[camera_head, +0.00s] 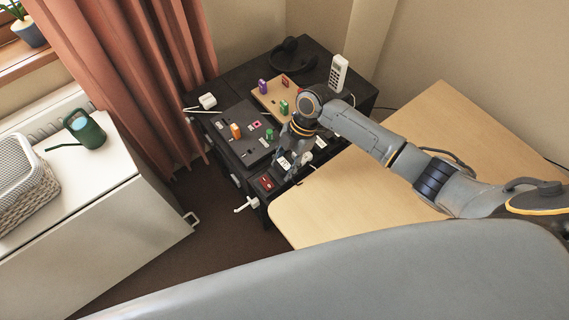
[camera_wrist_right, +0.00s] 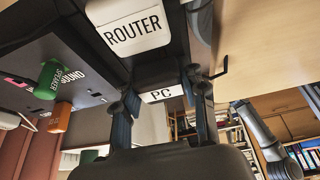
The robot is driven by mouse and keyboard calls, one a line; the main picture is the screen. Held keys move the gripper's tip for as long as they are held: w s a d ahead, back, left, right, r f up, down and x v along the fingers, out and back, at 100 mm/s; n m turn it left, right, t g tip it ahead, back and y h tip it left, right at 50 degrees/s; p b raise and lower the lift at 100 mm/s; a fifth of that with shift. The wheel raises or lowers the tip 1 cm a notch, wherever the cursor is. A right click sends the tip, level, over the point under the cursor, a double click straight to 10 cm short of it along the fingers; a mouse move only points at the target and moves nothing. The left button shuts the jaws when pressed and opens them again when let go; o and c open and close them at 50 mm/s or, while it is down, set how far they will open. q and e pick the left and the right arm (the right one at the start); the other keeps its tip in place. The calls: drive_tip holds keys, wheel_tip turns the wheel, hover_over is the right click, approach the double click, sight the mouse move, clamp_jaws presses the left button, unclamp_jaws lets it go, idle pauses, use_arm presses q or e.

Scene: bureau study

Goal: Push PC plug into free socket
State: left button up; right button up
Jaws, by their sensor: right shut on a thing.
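The PC plug (camera_wrist_right: 161,93), a dark block with a white label reading PC, sits between the two fingers of my right gripper (camera_wrist_right: 165,100) in the right wrist view. The fingers press on its two sides. In the head view my right gripper (camera_head: 288,160) points down at the front edge of the dark desk unit (camera_head: 322,63), beside a red switch (camera_head: 267,183). A white part shows at its fingers there, its label too small to read. A white block labelled ROUTER (camera_wrist_right: 133,27) is close by in the wrist view. Which socket is free is hidden. My left gripper is out of view.
A dark board (camera_head: 227,122) carries an orange plug (camera_head: 235,130) and a green plug (camera_head: 269,134). A tan board (camera_head: 267,95) lies behind it. A phone (camera_head: 338,73) and headphones (camera_head: 292,55) stand at the back. The wooden desktop (camera_head: 430,135) on the right is largely clear.

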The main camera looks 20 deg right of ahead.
drive_tip(key=shift+f, duration=0.1)
drive_tip(key=o, duration=1.1)
drive_tip(key=shift+o, duration=0.2)
drive_tip(key=v, duration=1.2)
